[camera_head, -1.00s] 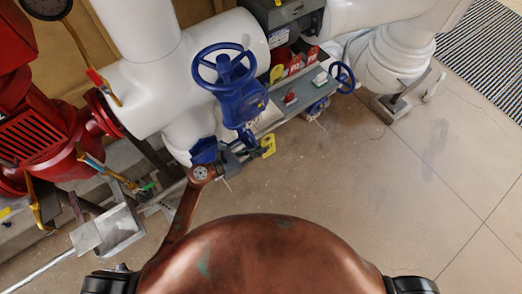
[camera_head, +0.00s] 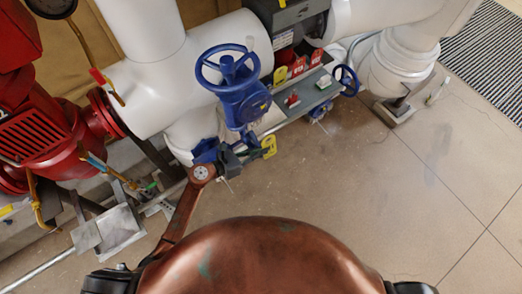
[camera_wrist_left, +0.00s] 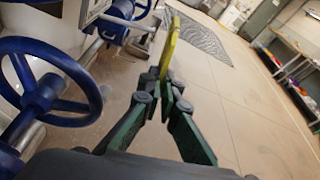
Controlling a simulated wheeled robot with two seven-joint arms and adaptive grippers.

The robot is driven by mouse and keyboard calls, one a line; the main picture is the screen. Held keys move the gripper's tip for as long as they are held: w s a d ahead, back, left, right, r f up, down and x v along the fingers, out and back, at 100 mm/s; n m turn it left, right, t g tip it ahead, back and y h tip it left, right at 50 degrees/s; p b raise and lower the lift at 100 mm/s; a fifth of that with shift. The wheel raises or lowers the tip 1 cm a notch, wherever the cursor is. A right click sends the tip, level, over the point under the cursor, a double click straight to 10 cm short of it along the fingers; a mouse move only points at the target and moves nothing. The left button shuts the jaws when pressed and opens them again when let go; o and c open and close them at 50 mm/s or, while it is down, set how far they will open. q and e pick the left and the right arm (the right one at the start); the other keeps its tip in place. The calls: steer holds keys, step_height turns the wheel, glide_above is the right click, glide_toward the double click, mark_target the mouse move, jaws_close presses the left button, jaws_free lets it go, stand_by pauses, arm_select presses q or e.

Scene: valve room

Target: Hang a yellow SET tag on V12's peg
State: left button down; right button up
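My left gripper (camera_head: 254,152) is shut on a yellow tag (camera_head: 269,146) and holds it out in front of the large blue valve (camera_head: 240,100). In the left wrist view the tag (camera_wrist_left: 169,45) shows nearly edge-on, standing up between the green fingertips (camera_wrist_left: 165,92). Its lettering cannot be read. A blue handwheel (camera_wrist_left: 45,90) is left of the fingers there, apart from them. A smaller blue handwheel (camera_head: 346,80) is at the far end of the grey shelf. No label or peg marked V12 can be made out. My right gripper is not in view.
The grey shelf (camera_head: 312,98) carries a red item and a white-green item. Red tags (camera_head: 299,66) and another yellow tag (camera_head: 280,75) hang behind it. White pipes and red equipment (camera_head: 45,135) stand at the back and left. Floor to the right is clear.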

arm_select(q)
steer(key=shift+w+a, duration=0.15)
steer(key=shift+w, duration=0.1)
steer(key=shift+w+a+b, duration=0.25)
steer(key=shift+b, duration=0.05)
steer(key=shift+w+a, duration=0.1)
steer(key=shift+w, duration=0.05)
steer(key=shift+w+a, duration=0.1)
steer(key=shift+w, duration=0.05)
stand_by(0.6)
steer(key=shift+w+a+f+b, duration=0.1)
steer(key=shift+w+a+b, duration=0.1)
steer(key=shift+w+b, duration=0.1)
steer(key=shift+w+a, duration=0.25)
steer(key=shift+w, duration=0.05)
steer(key=shift+w+f+b, duration=0.1)
steer(key=shift+b, duration=0.2)
